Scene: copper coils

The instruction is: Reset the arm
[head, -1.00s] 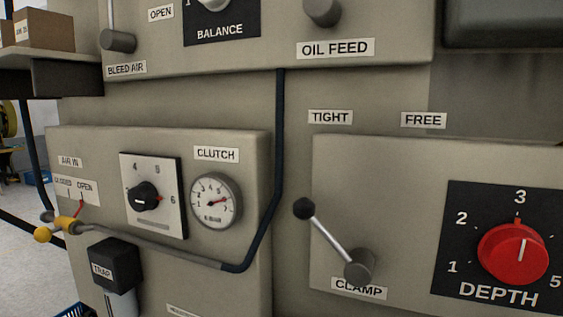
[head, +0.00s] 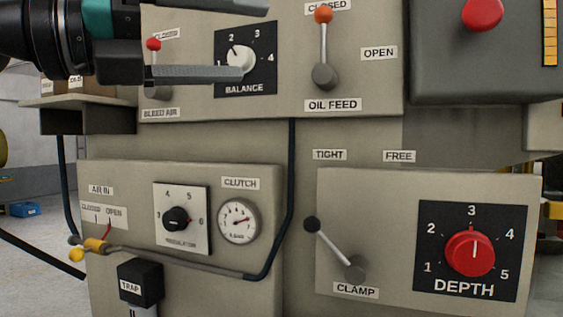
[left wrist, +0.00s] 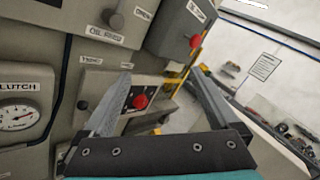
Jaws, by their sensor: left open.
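My left gripper (head: 255,40) comes in from the upper left in the head view. Its two grey fingers are spread apart with nothing between them, in front of the upper panel near the balance knob (head: 239,60). In the left wrist view my left gripper (left wrist: 163,72) is also open and empty, with the red depth knob (left wrist: 140,101) and the panels beyond it. The black wrist and teal band of the left arm show at the head view's top left. My right gripper is in neither view.
The bleed air lever (head: 154,46) is partly hidden by my left gripper. The oil feed lever (head: 323,45) stands upright to its right. The clamp lever (head: 334,248), clutch gauge (head: 238,221) and regulator knob (head: 177,219) are below. A shelf (head: 75,101) juts out at left.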

